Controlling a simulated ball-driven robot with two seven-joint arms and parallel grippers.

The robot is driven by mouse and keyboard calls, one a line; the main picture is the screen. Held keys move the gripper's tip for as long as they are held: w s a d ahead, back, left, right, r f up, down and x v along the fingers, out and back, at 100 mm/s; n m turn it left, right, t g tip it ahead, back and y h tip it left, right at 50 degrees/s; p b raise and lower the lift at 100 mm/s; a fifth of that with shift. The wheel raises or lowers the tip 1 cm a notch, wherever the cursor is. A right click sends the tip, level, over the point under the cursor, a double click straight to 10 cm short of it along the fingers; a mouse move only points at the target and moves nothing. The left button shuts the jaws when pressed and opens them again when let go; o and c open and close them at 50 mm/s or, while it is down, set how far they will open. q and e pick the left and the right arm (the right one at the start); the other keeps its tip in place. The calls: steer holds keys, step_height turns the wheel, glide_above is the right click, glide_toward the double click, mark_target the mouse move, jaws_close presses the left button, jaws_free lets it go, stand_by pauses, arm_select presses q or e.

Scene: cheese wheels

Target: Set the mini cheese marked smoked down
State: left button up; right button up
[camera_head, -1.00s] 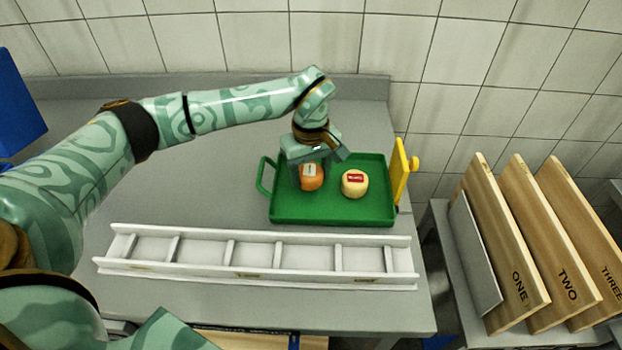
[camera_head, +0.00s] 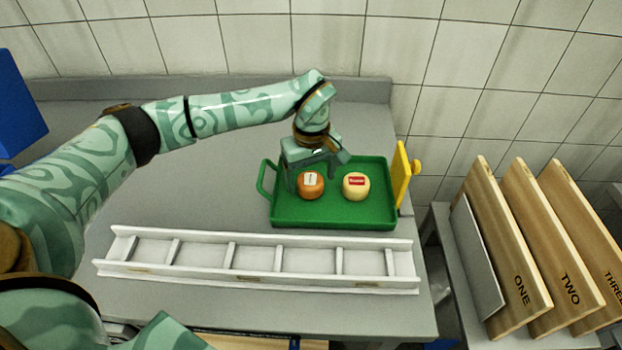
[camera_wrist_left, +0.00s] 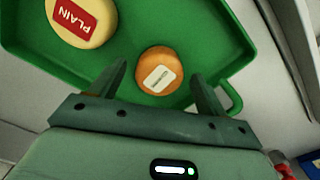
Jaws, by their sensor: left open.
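The orange mini cheese (camera_head: 311,187) with a white label stands in the green tray (camera_head: 290,216), left of the pale cheese (camera_head: 355,187) with a red label. In the left wrist view the red label on the pale cheese (camera_wrist_left: 84,22) reads PLAIN. The white label on the orange cheese (camera_wrist_left: 160,66) is too small to read. My left gripper (camera_head: 311,177) is open over the tray, just behind the orange cheese. In the wrist view its fingers are spread to either side of that cheese with gaps. My right gripper is not in view.
A white divided rack (camera_head: 255,258) lies in front of the tray. A yellow panel (camera_head: 400,172) stands at the tray's right edge. Wooden boards marked ONE (camera_head: 500,250), TWO and THREE stand on the right. The grey table is clear left of the tray.

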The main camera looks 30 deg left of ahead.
mark_target(311, 180)
arm_select(q)
step_height(311, 180, up, 10)
steer(key=p, duration=0.2)
steer(key=shift+r, duration=0.25)
steer(key=shift+r, duration=0.1)
